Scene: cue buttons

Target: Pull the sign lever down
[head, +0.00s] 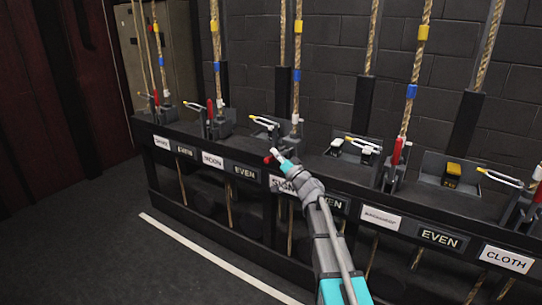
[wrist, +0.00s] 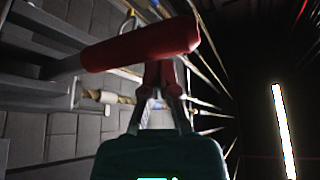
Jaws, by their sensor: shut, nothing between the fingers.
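The white SIGN label (head: 279,184) is on the front of the dark rail, partly covered by my arm. Just above it a small red end (head: 268,159) shows beside my gripper (head: 276,153); it appears to be the sign lever's handle, leaning out toward the front rather than upright. In the wrist view the red handle (wrist: 140,45) lies large across the top of the picture. My gripper (wrist: 160,75) is shut and empty, its fingertips right at the handle's edge. I cannot tell whether they touch. The lever's base is mostly hidden.
Other red lever handles stand upright along the rail, at the MOON place (head: 210,108) and to the right (head: 397,151). Ropes with yellow and blue bands (head: 411,91) rise behind. A brick wall (head: 330,60) backs the rail. The floor in front (head: 120,250) is clear.

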